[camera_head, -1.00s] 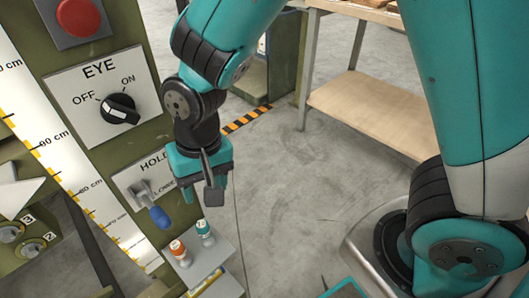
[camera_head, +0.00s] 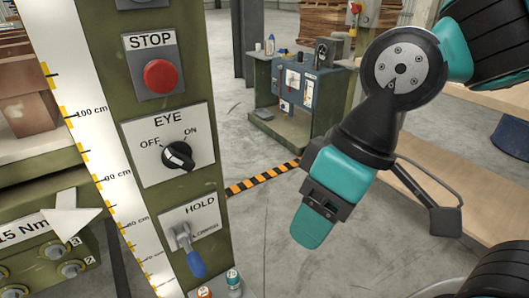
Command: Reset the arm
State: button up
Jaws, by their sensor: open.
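My gripper (camera_head: 317,212) hangs at the end of my teal and black arm, right of the green machine post and clear of it. It points down and is seen from the side, so the gap between its fingers is hidden. Nothing shows held in it. On the post are a red STOP button (camera_head: 160,77), the EYE switch (camera_head: 178,156) with its knob between OFF and ON, and the HOLD lever (camera_head: 190,251) with a blue handle hanging down.
A wooden workbench (camera_head: 490,190) lies on the right behind my arm. A green machine (camera_head: 285,125) stands farther back.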

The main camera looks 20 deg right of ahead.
notch_tip(320, 180, up, 20)
jog(key=p, duration=1.9)
jog(key=shift+r, duration=0.15)
